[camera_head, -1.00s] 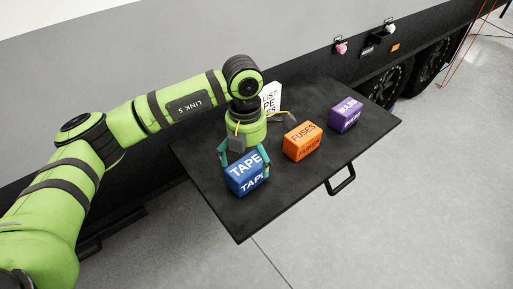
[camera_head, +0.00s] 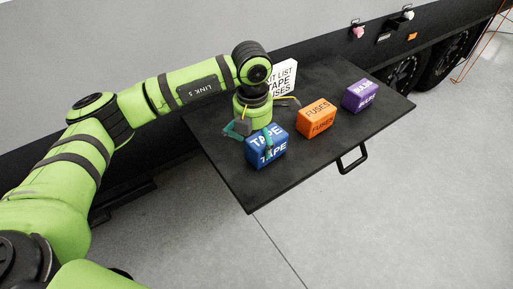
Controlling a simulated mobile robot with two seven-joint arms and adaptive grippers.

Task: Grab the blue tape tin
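The blue tape tin (camera_head: 264,155), with white TAPE lettering, stands on the black fold-out table (camera_head: 232,178) near its front left edge. My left gripper (camera_head: 252,133) is over the tin's left part, pointing down, with its teal fingers spread apart. One finger is left of the tin. The other overlaps the tin's top and front face in the picture; I cannot tell whether it touches. The gripper is not closed on the tin. My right gripper is out of view.
An orange fuses tin (camera_head: 316,120) and a purple bulbs tin (camera_head: 360,96) stand to the right. A white kit list card (camera_head: 283,76) is behind my gripper, partly hidden. A black handle (camera_head: 352,161) sticks out from the table's front edge.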

